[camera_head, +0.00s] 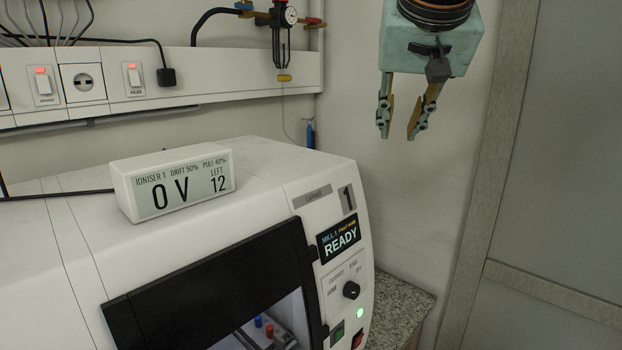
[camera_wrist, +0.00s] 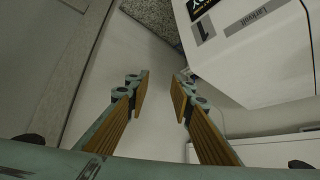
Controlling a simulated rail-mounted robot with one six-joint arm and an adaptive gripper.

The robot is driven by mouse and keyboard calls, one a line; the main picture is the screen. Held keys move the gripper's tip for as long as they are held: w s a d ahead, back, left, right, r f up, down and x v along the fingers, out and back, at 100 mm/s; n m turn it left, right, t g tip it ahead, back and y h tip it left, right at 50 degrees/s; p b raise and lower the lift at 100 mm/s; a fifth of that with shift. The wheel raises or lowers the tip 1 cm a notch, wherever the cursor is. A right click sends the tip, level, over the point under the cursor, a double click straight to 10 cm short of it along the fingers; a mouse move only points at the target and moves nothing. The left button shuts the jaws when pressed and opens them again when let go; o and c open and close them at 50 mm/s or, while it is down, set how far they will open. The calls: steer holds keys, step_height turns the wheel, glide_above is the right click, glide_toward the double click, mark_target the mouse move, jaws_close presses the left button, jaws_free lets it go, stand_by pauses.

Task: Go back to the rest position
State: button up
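My gripper (camera_head: 398,122) hangs in the air at the upper right of the head view, fingers pointing down. It is to the right of the white mill and above its height. In the wrist view my gripper (camera_wrist: 160,97) shows its two fingers with tan pads spread apart. Nothing is between them, so it is open and empty. The white mill (camera_head: 270,178) has a display reading READY and a black-framed front window. The mill (camera_wrist: 240,65) also shows at the upper right of the wrist view, apart from the fingers.
A white readout box (camera_head: 172,184) showing 0 V sits on top of the mill. A speckled counter (camera_head: 402,305) is at the mill's right. A grey door (camera_head: 560,150) stands at the right.

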steer(key=s+d+f+g, duration=0.1)
steer(key=s+f, duration=0.6)
steer(key=s, duration=0.4)
steer(key=s+d+f+n+g, duration=0.1)
steer(key=s+d+f+g, duration=0.1)
steer(key=s+f, duration=0.5)
steer(key=s+d+f+n+g, duration=0.1)
steer(key=s+f, duration=0.6)
steer(key=s, duration=1)
steer(key=shift+d+f+y+b, duration=0.15)
steer(key=shift+f+y+b, duration=0.1)
steer(key=shift+y+b, duration=0.2)
steer(key=shift+r, duration=0.1)
